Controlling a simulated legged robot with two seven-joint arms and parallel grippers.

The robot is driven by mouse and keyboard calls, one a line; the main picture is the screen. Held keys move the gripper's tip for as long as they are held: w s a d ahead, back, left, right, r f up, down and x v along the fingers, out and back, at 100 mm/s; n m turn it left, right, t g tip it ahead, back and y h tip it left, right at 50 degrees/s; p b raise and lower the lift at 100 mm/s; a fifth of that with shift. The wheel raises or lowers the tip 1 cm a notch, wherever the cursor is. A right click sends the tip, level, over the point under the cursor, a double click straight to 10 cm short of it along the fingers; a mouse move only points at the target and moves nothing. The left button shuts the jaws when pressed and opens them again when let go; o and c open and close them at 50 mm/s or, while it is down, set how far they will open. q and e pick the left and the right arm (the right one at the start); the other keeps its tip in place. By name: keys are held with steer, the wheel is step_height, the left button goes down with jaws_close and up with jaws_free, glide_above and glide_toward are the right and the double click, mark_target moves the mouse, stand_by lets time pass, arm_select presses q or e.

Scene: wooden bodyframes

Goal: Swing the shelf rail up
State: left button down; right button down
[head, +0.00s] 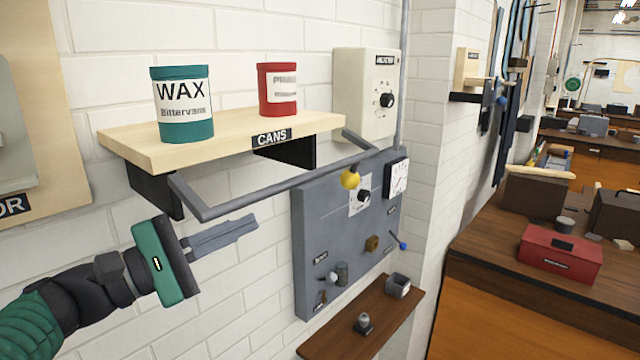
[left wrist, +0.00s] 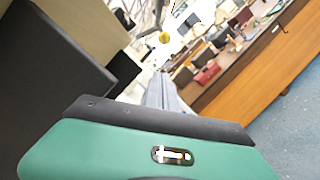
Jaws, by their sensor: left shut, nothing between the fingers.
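The shelf rail (head: 270,189) is a grey bar with bent side arms. It hangs low in front of the wooden CANS shelf (head: 140,150), its bar below the shelf's front edge. A yellow ball (head: 350,179) shows near the rail's right end; it also shows in the left wrist view (left wrist: 164,37). A teal WAX can (head: 186,118) and a red can (head: 278,100) stand on the shelf. My left gripper (head: 254,222) is shut and empty, below the rail's left part and apart from it, fingers pointing right. My right gripper is in neither view.
A grey panel (head: 320,225) with knobs, a dial and small levers is on the wall below right of the shelf. A cream box (head: 350,70) hangs behind the shelf's right end. A small brown ledge (head: 385,315) juts out below. Open space lies in front of the wall.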

arm_select(q)
steer(key=shift+f, duration=0.1)
steer(key=s+d+r+p+x, duration=0.1)
steer(key=p+x, duration=0.4)
steer(key=x, duration=0.8)
steer(key=shift+s+r+p, duration=0.2)
steer(key=shift+s+p, duration=0.2)
steer(key=shift+s, duration=0.3)
steer(key=shift+w+f, duration=0.1)
steer(key=shift+w, duration=0.05)
steer(key=shift+s+d+n+b, duration=0.15)
steer(key=shift+s+n+b, duration=0.15)
steer(key=shift+n+b, duration=0.15)
steer(key=shift+b, duration=0.35)
